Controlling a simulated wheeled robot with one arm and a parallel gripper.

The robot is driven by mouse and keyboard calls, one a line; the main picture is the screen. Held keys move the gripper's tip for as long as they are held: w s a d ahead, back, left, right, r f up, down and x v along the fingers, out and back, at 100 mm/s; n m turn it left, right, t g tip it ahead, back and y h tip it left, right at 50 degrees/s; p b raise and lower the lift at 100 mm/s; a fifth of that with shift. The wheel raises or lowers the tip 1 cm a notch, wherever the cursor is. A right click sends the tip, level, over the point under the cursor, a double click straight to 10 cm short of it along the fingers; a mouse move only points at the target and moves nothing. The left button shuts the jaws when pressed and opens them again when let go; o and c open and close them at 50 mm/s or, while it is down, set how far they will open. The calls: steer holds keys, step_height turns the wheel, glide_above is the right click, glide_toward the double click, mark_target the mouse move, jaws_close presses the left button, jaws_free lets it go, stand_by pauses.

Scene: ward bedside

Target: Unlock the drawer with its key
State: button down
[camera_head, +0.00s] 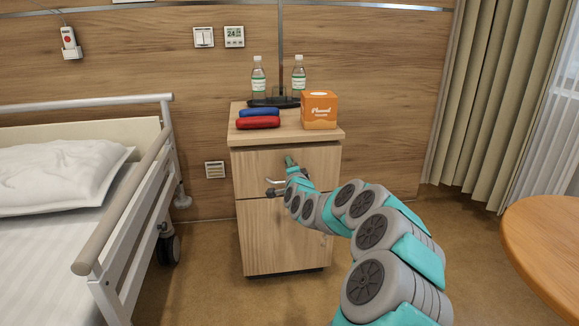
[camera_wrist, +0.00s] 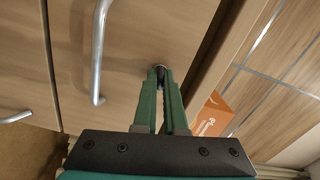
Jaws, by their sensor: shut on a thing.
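The drawer (camera_head: 258,164) is the upper front of the wooden bedside cabinet and looks shut. Its curved metal handle (camera_wrist: 99,55) shows left of my gripper in the wrist view. My gripper (camera_wrist: 161,72) has its green fingers closed together at the drawer front, on the small key. The key is almost wholly hidden between the fingertips; only a dark, roundish metal bit shows at the tips, against the front. I cannot tell how deep the key sits in the lock or how it is turned. In the head view my gripper (camera_head: 289,162) is small, in front of the drawer's upper part.
On the cabinet top (camera_head: 291,134) stand an orange box (camera_head: 319,111), red (camera_head: 258,123) and blue (camera_head: 259,112) cases and two bottles (camera_head: 258,78). A railed bed (camera_head: 125,215) is at left, a round table (camera_head: 550,235) at right. A lower handle (camera_wrist: 16,117) is below the drawer.

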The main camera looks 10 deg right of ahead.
steer(key=shift+n+b, duration=0.9)
steer(key=shift+n, duration=6.7)
steer(key=c, duration=1)
jaws_free()
